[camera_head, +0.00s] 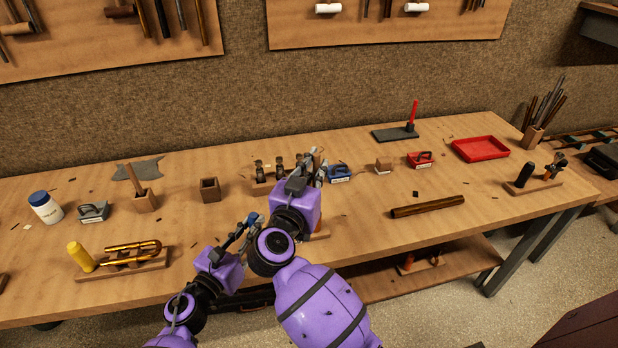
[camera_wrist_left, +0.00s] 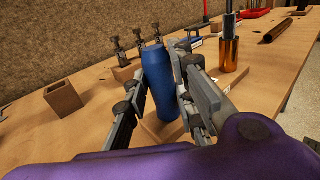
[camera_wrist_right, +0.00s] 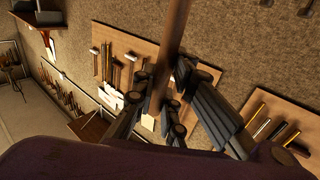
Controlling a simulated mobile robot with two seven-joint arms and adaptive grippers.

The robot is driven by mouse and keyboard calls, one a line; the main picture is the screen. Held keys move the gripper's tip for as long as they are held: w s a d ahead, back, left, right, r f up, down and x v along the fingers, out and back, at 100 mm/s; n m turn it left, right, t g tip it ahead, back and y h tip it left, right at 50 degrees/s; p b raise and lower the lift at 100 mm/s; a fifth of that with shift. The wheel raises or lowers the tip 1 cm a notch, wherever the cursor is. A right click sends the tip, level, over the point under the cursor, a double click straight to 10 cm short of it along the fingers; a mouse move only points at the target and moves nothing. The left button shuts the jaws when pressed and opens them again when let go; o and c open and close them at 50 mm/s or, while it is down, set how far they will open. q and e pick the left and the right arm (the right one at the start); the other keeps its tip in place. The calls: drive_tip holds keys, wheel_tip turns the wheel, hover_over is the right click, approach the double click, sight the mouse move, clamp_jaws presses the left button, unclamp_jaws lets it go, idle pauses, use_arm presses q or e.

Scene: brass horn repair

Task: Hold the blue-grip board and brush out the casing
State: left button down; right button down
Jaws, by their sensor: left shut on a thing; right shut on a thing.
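My left gripper (camera_head: 248,228) is low at the bench's front middle. In the left wrist view its fingers (camera_wrist_left: 160,112) are closed around the upright blue grip (camera_wrist_left: 158,80). A shiny copper-orange casing (camera_wrist_left: 231,54) stands upright to the right of the grip, with a dark rod at its top. I cannot tell whether the rod is inside it. My right gripper (camera_head: 305,170) is above the bench, beyond the left one. In the right wrist view its fingers (camera_wrist_right: 168,95) are shut on a brown wooden handle (camera_wrist_right: 175,30), apparently the brush's.
A brass horn part (camera_head: 133,252) lies on a stand at left.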

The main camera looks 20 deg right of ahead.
drive_tip(key=shift+f, duration=2.1)
drive_tip(key=shift+r, duration=2.5)
drive_tip(key=shift+f, duration=2.5)
drive_tip(key=shift+r, duration=2.5)
